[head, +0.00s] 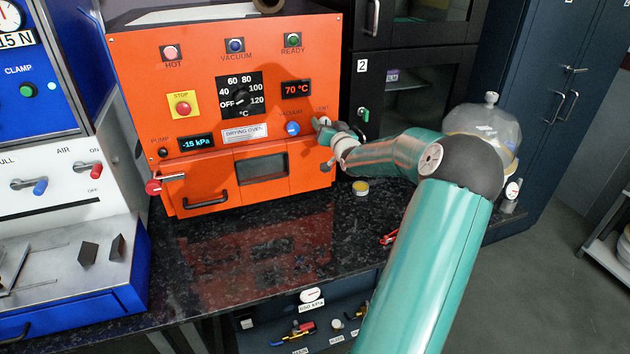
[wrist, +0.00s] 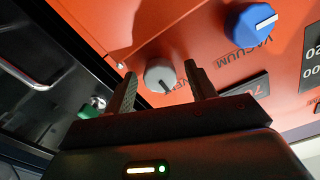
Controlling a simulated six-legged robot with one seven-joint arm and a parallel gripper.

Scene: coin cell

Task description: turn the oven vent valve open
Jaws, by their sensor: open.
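The orange drying oven (head: 140,60) stands on the dark bench, its front facing me. In the wrist view the oven's round grey vent knob (wrist: 159,74), with a dark pointer mark, shows between and beyond my two fingertips. My gripper (head: 321,126) is at the right side of the oven's front, by the VENT label. The fingers are open on either side of the knob; I cannot tell whether either touches it. My gripper mostly hides the knob in the head view. The blue vacuum knob (head: 292,128) is just left of it, and it also shows in the wrist view (wrist: 251,26).
A black cabinet (head: 410,55) stands close to the oven's right side. A drawer handle (head: 205,200) and a red-ended lever (head: 154,186) stick out from the oven's lower front. A small yellow tin (head: 361,187) and a clear domed vessel (head: 487,125) are on the right.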

